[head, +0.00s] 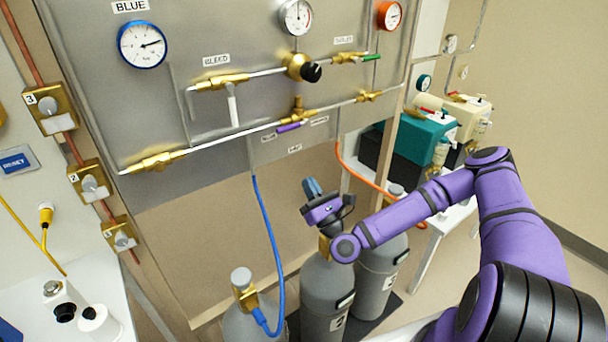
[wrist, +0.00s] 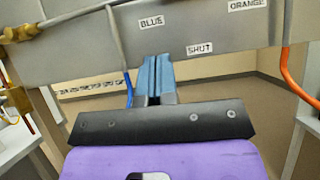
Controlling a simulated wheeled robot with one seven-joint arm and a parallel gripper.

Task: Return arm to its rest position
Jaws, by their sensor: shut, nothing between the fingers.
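My purple arm reaches in from the right side of the head view and bends at the elbow. My gripper (head: 312,187) is in front of the lower part of the grey gas panel (head: 215,120), above the gas cylinders. Its blue fingers point up and away toward the panel. In the wrist view my gripper (wrist: 157,62) shows its two blue fingers side by side, closed together with nothing between them. The fingertips overlap the panel's lower edge in that view, below the BLUE label and left of the SHUT label. I cannot tell whether they touch the panel.
Grey cylinders (head: 325,290) stand below my gripper. A blue hose (head: 269,230) hangs left of it and an orange hose (head: 365,176) right. A white bench (head: 110,290) is at left. A table with a teal machine (head: 418,140) stands behind my arm. Floor at far right looks clear.

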